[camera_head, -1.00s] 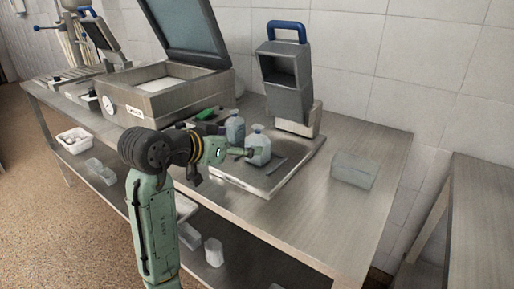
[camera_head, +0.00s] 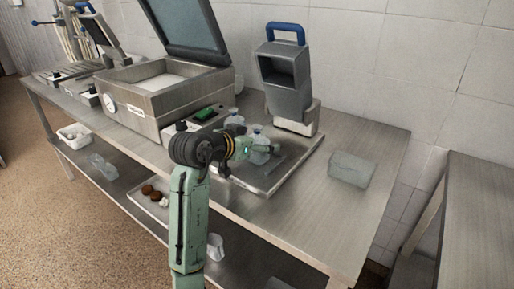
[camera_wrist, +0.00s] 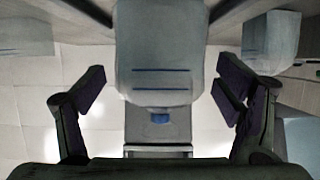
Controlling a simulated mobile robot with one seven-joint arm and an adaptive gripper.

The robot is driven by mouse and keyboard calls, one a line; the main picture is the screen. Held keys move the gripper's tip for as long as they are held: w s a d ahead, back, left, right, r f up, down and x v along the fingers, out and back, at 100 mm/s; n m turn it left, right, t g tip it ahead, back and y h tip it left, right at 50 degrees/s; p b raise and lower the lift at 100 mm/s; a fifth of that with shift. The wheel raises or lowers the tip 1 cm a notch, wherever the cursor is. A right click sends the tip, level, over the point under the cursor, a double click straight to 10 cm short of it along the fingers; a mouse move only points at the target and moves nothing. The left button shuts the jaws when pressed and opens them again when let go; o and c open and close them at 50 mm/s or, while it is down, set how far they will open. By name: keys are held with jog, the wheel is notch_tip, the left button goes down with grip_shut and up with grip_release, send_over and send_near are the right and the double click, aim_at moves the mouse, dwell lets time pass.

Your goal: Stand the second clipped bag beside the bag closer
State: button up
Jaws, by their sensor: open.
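Two pale clipped bags stand upright on the metal tray (camera_head: 262,188). The nearer bag (camera_head: 259,157) is partly hidden by my gripper (camera_head: 271,149); the other bag (camera_head: 235,119) stands behind it to the left. The bag closer (camera_head: 288,88), grey with a blue handle, rises behind the tray. In the wrist view, which is upside down, my gripper (camera_wrist: 160,88) is open, with one finger on each side of a pale bag (camera_wrist: 154,45). I see gaps on both sides, so the fingers do not appear to touch it. Another pale block-like thing (camera_wrist: 271,38) shows at upper right.
The open-lidded machine (camera_head: 165,95) stands left of the tray, with a green item (camera_head: 207,113) beside it. Bare tabletop lies between tray and box.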

jog(key=c, duration=1.5)
jog(key=shift+r, duration=0.1)
